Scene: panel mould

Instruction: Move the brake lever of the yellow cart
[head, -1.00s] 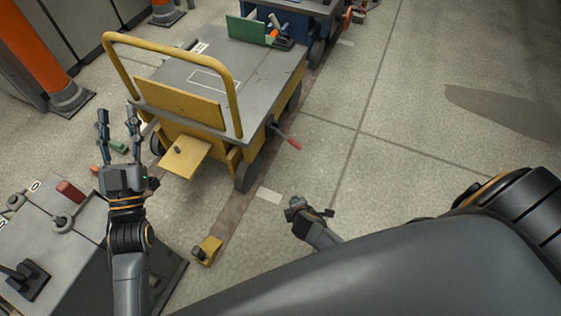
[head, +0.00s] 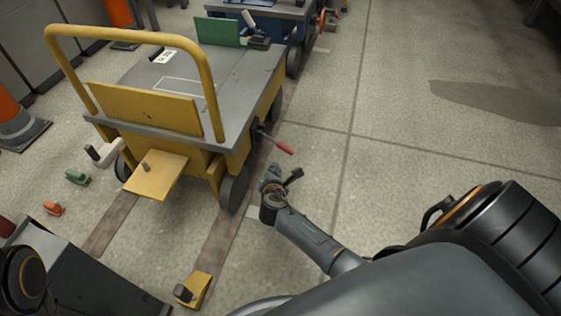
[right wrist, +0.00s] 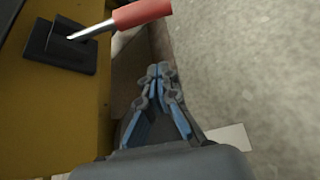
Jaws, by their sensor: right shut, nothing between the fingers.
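The yellow cart (head: 170,155) stands left of centre in the head view, with a grey deck and a yellow push bar. Its brake lever (head: 278,143) sticks out from the right side, a metal rod with a red grip. In the right wrist view, the lever's red grip (right wrist: 143,12) is at the top, its rod running to a dark bracket on the yellow side. My right gripper (head: 273,176) is just below the lever in the head view. In the right wrist view its fingers (right wrist: 158,74) are closed together, empty, apart from the grip. My left gripper is out of view.
A blue cart (head: 290,12) stands behind the yellow one. A yellow block (head: 195,290) lies on the floor in front. Small green (head: 77,177) and orange (head: 54,208) items lie at left. Floor right of the cart is clear.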

